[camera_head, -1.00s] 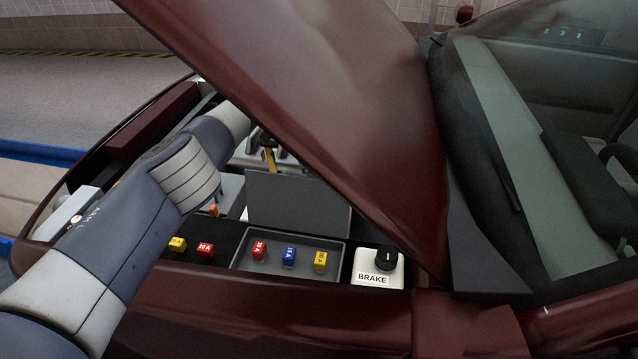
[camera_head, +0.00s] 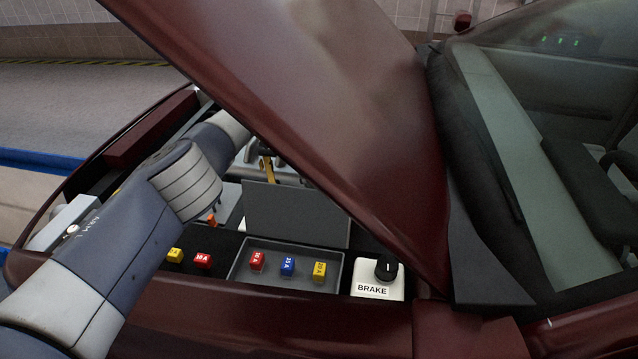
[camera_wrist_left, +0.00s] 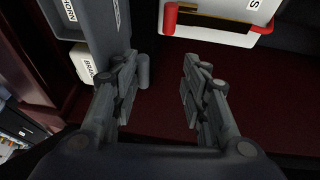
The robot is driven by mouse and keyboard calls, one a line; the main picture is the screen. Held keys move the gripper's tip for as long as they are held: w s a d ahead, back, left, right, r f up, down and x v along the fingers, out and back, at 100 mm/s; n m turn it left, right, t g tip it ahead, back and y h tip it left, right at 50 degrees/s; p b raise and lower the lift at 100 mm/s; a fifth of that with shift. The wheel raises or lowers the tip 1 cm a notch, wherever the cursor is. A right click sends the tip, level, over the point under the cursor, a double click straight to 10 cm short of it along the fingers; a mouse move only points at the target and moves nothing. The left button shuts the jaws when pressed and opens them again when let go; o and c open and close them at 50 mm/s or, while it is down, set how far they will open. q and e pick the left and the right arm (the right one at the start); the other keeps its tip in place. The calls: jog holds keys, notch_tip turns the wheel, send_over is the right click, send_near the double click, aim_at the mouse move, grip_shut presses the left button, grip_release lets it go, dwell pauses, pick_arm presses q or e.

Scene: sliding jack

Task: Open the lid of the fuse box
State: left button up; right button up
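The fuse box (camera_head: 236,272) is a grey tray near the front edge of the engine bay, holding a red fuse (camera_head: 257,261), a blue fuse (camera_head: 288,266) and a yellow fuse (camera_head: 319,271). Its grey lid (camera_head: 295,213) stands raised at the back of the tray, so the fuses are exposed. My left arm reaches in from the left under the hood; its gripper is hidden in the head view. In the left wrist view my left gripper (camera_wrist_left: 160,95) is open, with nothing between its fingers. A grey cylindrical piece (camera_wrist_left: 144,72) is close beside one finger; contact is unclear. My right gripper is not in view.
The dark red hood (camera_head: 330,110) slants over the bay, close above my arm. A white BRAKE box with a black knob (camera_head: 386,268) stands right of the fuse box. More fuses (camera_head: 202,259) sit to its left. A red-handled part (camera_wrist_left: 170,18) shows in the wrist view.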

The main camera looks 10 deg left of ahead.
pick_arm(q)
jog(key=shift+s+a+f, duration=0.1)
jog(key=shift+s+f, duration=0.05)
jog(key=shift+f, duration=0.65)
jog(key=d+v, duration=0.1)
jog(key=v, duration=0.7)
jog(key=shift+r, duration=0.6)
jog(key=shift+a, duration=0.2)
